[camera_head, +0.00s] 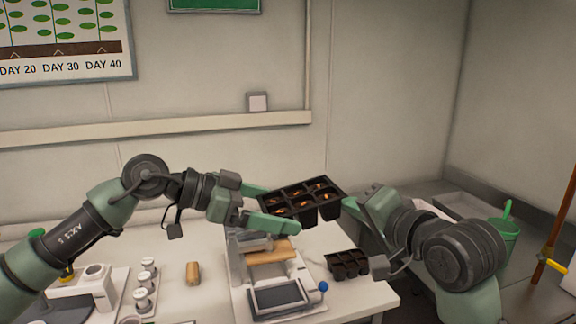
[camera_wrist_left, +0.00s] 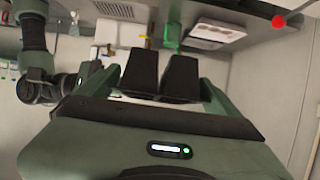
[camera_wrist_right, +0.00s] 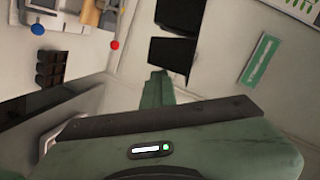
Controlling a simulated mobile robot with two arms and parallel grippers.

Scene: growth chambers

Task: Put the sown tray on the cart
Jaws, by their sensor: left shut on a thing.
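A black cell tray (camera_head: 318,214) with brown soil and small pale bits in its cells is held up above the table, tilted. My left gripper (camera_head: 276,209) is shut on its left side; the left wrist view shows the dark cells (camera_wrist_left: 180,76) between the fingers. My right gripper (camera_head: 352,206) is at the tray's right end. Its fingers look apart in the right wrist view (camera_wrist_right: 108,112), with dark cells (camera_wrist_right: 172,50) beyond them; I cannot tell if it touches the tray. I cannot make out a cart for certain.
A second black tray (camera_head: 348,263) stands on the white table (camera_head: 205,245) beside a scale-like device (camera_head: 277,297). A brown cylinder (camera_head: 193,273) and several small jars (camera_head: 146,283) stand at left.

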